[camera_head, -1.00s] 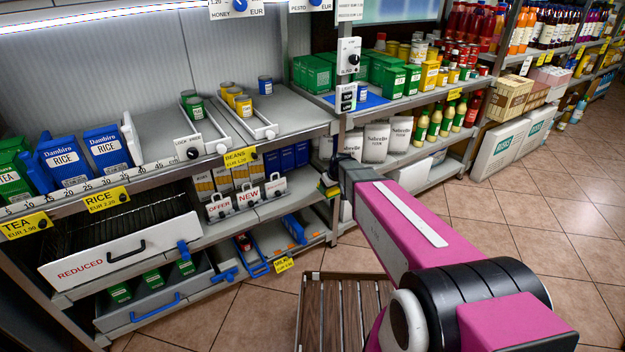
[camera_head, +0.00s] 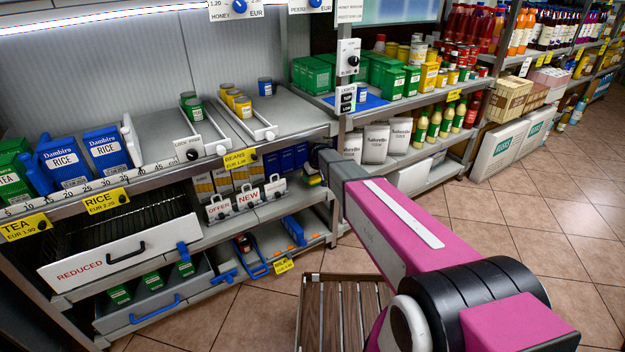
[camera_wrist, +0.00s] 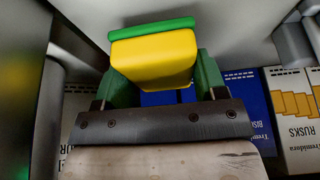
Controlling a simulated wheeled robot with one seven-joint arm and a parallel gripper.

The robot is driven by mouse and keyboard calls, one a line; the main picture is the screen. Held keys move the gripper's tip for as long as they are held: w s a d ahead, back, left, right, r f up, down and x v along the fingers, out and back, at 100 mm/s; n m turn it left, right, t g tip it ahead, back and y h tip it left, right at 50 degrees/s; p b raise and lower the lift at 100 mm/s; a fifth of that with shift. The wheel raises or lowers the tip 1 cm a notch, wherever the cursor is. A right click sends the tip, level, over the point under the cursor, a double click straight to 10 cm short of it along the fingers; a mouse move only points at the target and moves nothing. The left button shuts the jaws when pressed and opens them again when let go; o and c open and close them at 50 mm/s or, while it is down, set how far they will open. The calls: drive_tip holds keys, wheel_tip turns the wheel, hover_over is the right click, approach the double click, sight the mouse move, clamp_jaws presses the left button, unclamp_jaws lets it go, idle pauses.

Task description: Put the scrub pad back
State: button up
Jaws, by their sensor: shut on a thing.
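The scrub pad (camera_wrist: 155,58), a yellow sponge block with a green layer on top, is in the wrist view between the green fingers of my gripper (camera_wrist: 156,75). The gripper is shut on it. In the head view a small yellow and green bit of the scrub pad (camera_head: 312,181) shows just left of my arm's end, in front of the lower shelf. My arm's end hides most of the gripper there.
Behind the pad in the wrist view stand a blue box (camera_wrist: 245,92) and a white rusks box (camera_wrist: 299,115). Grey surfaces lie close on both sides. In the head view, OFFER and NEW signs (camera_head: 247,198) stand on the lower shelf. A slatted wooden stand (camera_head: 342,310) is below my arm.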

drive_tip(key=shift+f, duration=0.8)
drive_tip(key=o, duration=0.9)
drive_tip(key=shift+f, duration=0.1)
drive_tip(key=shift+s+d+r, duration=0.15)
drive_tip(key=shift+s+r, duration=0.05)
drive_tip(key=shift+r, duration=0.5)
drive_tip(key=s+d+f+v, duration=0.1)
drive_tip(key=v, duration=0.6)
drive_tip(key=s+d+r+m+g, duration=0.1)
drive_tip(key=s+d+m, duration=0.1)
drive_tip(key=s+d, duration=0.4)
drive_tip(key=s+d+r+m+g+h, duration=0.1)
drive_tip(key=s+d, duration=0.6)
drive_tip(key=s, duration=0.7)
drive_tip(key=s+d+r+m+g+h, duration=0.1)
drive_tip(key=s+d+m, duration=0.2)
drive_tip(key=s+d, duration=0.4)
drive_tip(key=shift+s+d+m+g, duration=0.1)
drive_tip(key=shift+s+m+g, duration=0.1)
drive_tip(key=shift+s, duration=0.7)
drive_tip(key=shift+s+d+m+g, duration=0.1)
drive_tip(key=shift+s+d+m, duration=0.1)
drive_tip(key=shift+s, duration=0.7)
